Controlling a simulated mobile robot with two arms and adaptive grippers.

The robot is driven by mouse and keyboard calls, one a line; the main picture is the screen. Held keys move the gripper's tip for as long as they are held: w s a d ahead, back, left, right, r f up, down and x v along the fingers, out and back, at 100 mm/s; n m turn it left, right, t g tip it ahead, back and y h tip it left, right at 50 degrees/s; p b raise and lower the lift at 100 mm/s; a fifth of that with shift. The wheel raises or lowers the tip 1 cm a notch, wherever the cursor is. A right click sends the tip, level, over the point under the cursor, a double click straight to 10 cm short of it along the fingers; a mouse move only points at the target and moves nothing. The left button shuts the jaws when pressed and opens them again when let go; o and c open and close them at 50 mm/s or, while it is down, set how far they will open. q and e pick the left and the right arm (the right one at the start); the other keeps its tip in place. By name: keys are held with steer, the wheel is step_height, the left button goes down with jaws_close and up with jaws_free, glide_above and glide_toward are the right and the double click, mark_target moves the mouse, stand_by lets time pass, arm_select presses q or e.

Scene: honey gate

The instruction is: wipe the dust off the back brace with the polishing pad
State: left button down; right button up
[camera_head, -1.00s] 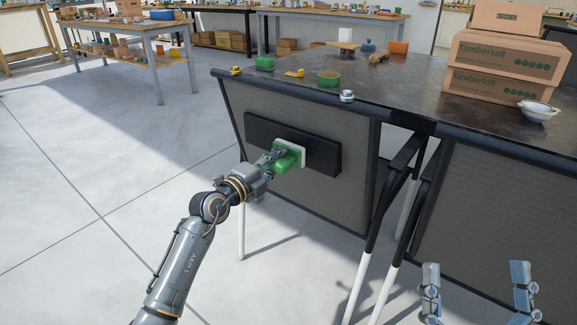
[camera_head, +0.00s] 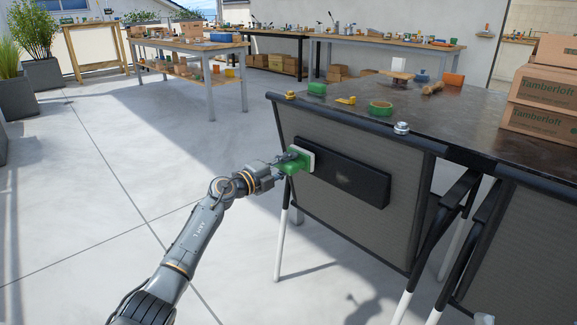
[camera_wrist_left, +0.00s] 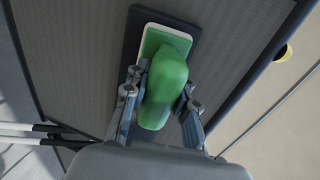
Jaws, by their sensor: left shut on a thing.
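The back brace (camera_head: 352,180) is a dark bar across the grey mesh back of a chair. The polishing pad (camera_head: 304,157) has a white face and a green handle. It is at the brace's left end and appears to lie against it. In the left wrist view the pad (camera_wrist_left: 166,84) covers part of the brace (camera_wrist_left: 131,45). My left gripper (camera_head: 287,163) is shut on the green handle, with one finger on each side in the left wrist view (camera_wrist_left: 160,92). Only a sliver, perhaps of my right gripper, shows at the bottom right.
The chair stands against a dark table (camera_head: 455,120) holding a green tape roll (camera_head: 380,107), a yellow item and cardboard boxes (camera_head: 545,100). A metal knob (camera_head: 401,128) sits at the chair's top rail. A second chair is at right. Open floor (camera_head: 90,220) lies left.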

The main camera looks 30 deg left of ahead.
arm_select(q)
steer(key=shift+w+d, duration=0.15)
steer(key=shift+w, duration=0.1)
steer(key=shift+w, duration=0.2)
stand_by(0.7)
steer(key=shift+s+d+r, duration=0.1)
steer(key=shift+s+d, duration=0.9)
steer(key=shift+d, duration=1.75)
steer(key=shift+s+d+f, duration=0.1)
steer(key=shift+s+d, duration=0.85)
steer(key=shift+d, duration=1.75)
steer(key=shift+s+d+r, duration=0.1)
steer(key=shift+s+d, duration=0.9)
steer(key=shift+d, duration=1.75)
steer(key=shift+v, duration=1.1)
